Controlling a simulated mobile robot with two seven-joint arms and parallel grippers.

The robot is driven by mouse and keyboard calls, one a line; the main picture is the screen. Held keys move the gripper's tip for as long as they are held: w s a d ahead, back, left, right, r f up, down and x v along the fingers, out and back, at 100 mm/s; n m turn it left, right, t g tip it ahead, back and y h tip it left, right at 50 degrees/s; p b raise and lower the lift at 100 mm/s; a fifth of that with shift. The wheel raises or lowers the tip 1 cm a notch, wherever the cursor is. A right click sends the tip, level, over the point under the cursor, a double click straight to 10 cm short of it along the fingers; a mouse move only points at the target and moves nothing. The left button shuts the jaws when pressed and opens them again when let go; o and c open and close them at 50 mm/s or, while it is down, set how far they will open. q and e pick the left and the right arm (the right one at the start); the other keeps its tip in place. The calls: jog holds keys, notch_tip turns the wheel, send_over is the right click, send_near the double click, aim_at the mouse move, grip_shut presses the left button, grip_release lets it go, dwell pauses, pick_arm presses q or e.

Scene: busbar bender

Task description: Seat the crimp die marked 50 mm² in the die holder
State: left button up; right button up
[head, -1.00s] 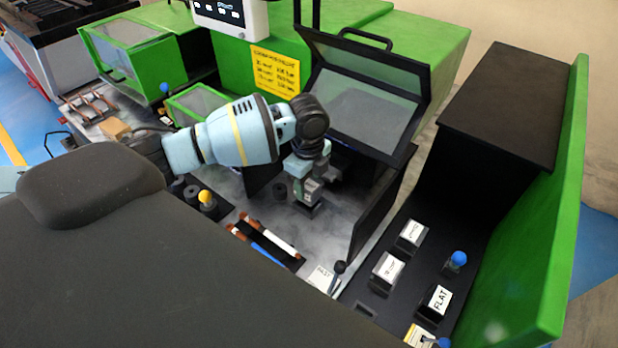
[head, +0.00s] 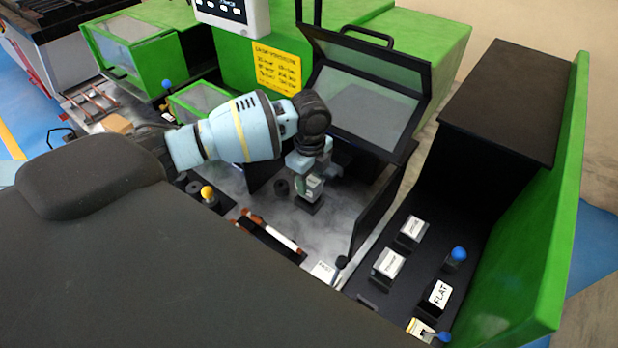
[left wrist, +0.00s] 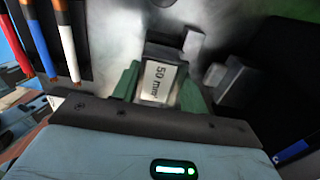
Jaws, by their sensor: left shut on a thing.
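The crimp die (left wrist: 158,82) has a white label reading 50 mm². My left gripper (left wrist: 160,95) is shut on it, with a green finger on each side. In the head view the left gripper (head: 307,168) points down inside the machine's work area, with the die (head: 313,187) label-side out between its fingers. A dark block (head: 309,205) shows right under the die, and grey metal pieces (left wrist: 195,42) lie near it in the left wrist view. I cannot tell whether the die touches or sits in the holder. My right gripper is not in view.
A raised clear guard (head: 368,108) stands behind the gripper, and a dark side panel (head: 375,222) stands to its right. Labelled blocks, one marked FLAT (head: 439,294), stand on the black shelf at right. Coloured cables (left wrist: 67,40) lie left of the die.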

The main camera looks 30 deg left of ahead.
aim_at(309, 179)
pick_arm(q)
jog(key=shift+f, duration=1.6)
dwell(2.1)
jog(key=o, duration=1.2)
jog(key=shift+c, duration=0.2)
jog(key=shift+r, duration=3.95)
jog(key=shift+s+f, duration=0.1)
